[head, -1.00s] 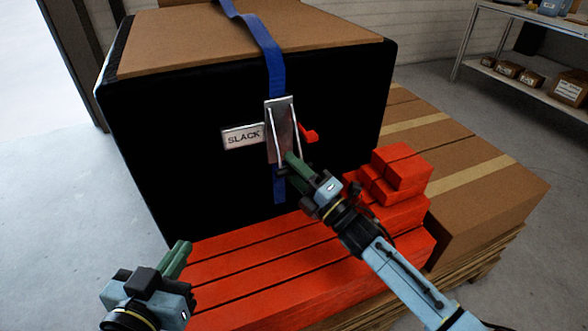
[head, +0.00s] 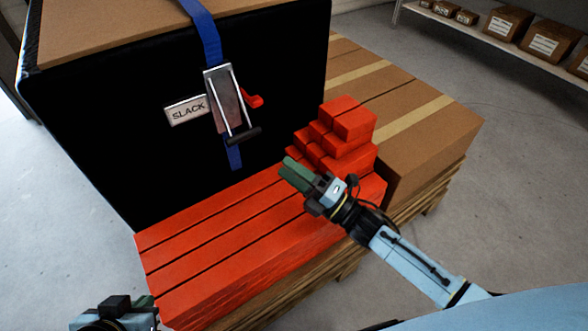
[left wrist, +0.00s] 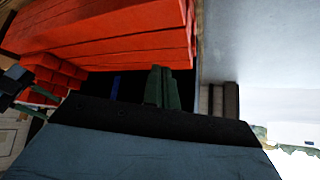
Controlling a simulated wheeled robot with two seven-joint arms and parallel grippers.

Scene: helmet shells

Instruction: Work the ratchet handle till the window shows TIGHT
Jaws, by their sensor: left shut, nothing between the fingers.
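The ratchet (head: 222,92) is a metal buckle on the black front of the large load. Its handle ends in a black bar (head: 243,136) and hangs down, tilted outward. The window plate (head: 186,109) left of it reads SLACK. A red lever (head: 252,99) sticks out at its right. A blue strap (head: 207,38) runs through it. My right gripper (head: 293,174) is below and right of the bar, apart from it, above the red blocks; its finger gap is unclear. My left gripper (head: 147,303) is shut and empty at the bottom left; its green fingers show in the left wrist view (left wrist: 161,88).
Long red blocks (head: 215,240) lie in front of the load, with smaller red blocks (head: 349,120) stacked behind my right gripper. Cardboard boxes (head: 425,125) on a pallet stand at the right. A shelf with boxes is at the back right.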

